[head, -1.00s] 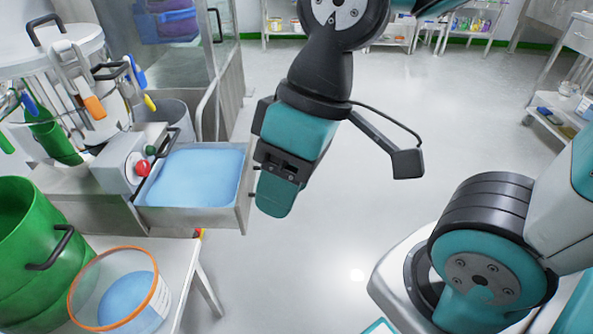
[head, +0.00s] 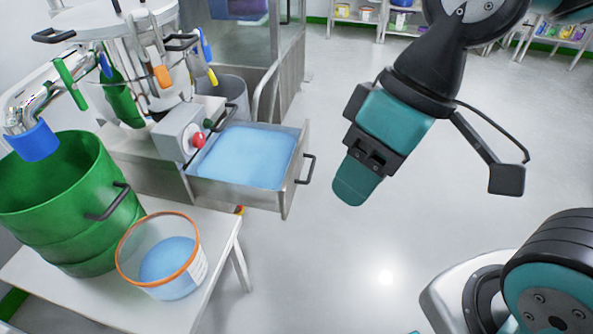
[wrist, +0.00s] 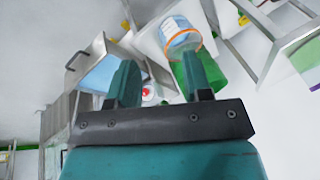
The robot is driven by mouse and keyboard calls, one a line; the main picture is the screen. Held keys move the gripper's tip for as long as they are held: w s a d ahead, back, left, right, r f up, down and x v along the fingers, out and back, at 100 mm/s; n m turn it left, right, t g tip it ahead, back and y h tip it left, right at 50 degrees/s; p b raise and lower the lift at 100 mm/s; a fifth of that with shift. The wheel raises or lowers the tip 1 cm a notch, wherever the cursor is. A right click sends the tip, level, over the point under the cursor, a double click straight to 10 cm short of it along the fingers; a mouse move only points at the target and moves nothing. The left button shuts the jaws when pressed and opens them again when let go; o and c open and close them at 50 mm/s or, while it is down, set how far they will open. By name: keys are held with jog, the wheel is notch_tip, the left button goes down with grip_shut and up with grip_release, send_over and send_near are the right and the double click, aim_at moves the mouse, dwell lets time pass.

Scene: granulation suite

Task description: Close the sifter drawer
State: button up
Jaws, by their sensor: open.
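The sifter drawer (head: 236,197) is a grey metal tray holding blue powder. It sticks out open from the sifter body (head: 181,133), which has a red button. The drawer's black handle (head: 308,169) is on its right front face. My gripper (head: 352,190) is to the right of the handle, apart from it and pointing down and left. In the wrist view my gripper (wrist: 160,85) has its two fingers spread with nothing held between them. The drawer (wrist: 100,70) shows there beyond the left finger, with its handle (wrist: 72,60) at the left.
A green drum (head: 65,205) and an orange-rimmed tub of blue powder (head: 170,262) stand on a white table (head: 215,270) left of and in front of the drawer. A metal-framed enclosure (head: 290,75) stands behind it. The floor to the right is clear.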

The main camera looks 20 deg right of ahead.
jog(key=shift+w, duration=0.15)
jog(key=c, duration=0.3)
jog(key=w+f+m, duration=0.1)
jog(key=w, duration=0.2)
jog(key=w+f+y, duration=0.1)
jog(key=w, duration=0.3)
jog(key=w+f+m+y, duration=0.1)
jog(key=w+f, duration=0.1)
jog(key=w, duration=0.1)
jog(key=shift+w+m, duration=0.3)
jog(key=shift+w, duration=0.05)
grip_shut()
jog(key=w+d+f+m+t+y, duration=0.35)
jog(key=w+d+f+m, duration=0.4)
jog(key=w+f, duration=0.65)
jog(key=m+t, duration=0.3)
send_near(294, 168)
jog(key=shift+g+y, duration=0.25)
jog(key=shift+y, duration=0.1)
jog(key=x, duration=0.3)
jog(key=b+x, duration=0.1)
jog(key=x, duration=0.2)
jog(key=shift+s+d+f, duration=0.1)
jog(key=shift+d+f, duration=0.05)
jog(key=shift+f, duration=0.05)
jog(key=shift+w+a, duration=0.3)
jog(key=shift+a, duration=0.15)
